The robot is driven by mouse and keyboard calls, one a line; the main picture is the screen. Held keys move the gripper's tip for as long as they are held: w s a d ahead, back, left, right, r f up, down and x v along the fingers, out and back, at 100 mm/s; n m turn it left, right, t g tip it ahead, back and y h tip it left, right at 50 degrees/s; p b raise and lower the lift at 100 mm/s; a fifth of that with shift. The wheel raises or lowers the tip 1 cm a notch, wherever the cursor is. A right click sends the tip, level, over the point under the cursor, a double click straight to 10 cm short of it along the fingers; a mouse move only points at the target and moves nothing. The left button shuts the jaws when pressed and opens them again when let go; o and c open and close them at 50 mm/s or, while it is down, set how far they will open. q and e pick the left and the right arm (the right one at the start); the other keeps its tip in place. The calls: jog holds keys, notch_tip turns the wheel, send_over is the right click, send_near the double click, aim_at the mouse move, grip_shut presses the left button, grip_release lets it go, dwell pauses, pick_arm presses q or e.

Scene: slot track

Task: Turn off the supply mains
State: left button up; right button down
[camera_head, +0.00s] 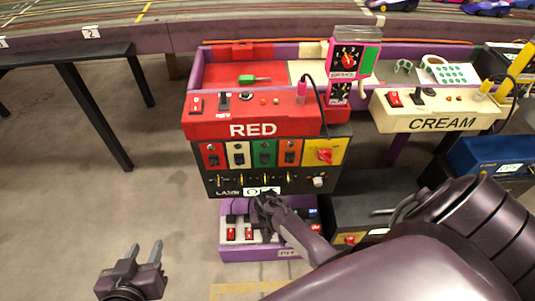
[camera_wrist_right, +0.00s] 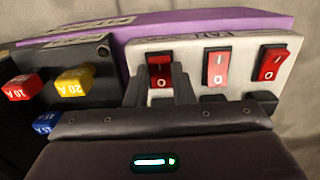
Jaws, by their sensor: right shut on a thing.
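The power strip has a purple base (camera_head: 232,256) and a light top with red rocker switches, under the RED station. In the right wrist view a row of red switches shows: left (camera_wrist_right: 160,72), middle (camera_wrist_right: 216,68) and right (camera_wrist_right: 270,63). Black plug-like blocks (camera_wrist_right: 215,101) stand in front of them. My right gripper (camera_head: 265,203) is over the strip. In its wrist view the fingers (camera_wrist_right: 160,92) are shut on a dark block in front of the left switch, partly hiding both. My left gripper (camera_head: 144,252) is open and empty above the floor.
Above the strip stands a black panel (camera_head: 213,184) with coloured switches below the red RED console (camera_head: 205,125). A black fuse box (camera_wrist_right: 85,55) with coloured fuses adjoins the strip. The CREAM console (camera_head: 385,118) is at right.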

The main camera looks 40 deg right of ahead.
jog(key=shift+d, duration=0.1)
jog(key=c, duration=1.2)
grip_release()
jog(key=shift+c, duration=0.2)
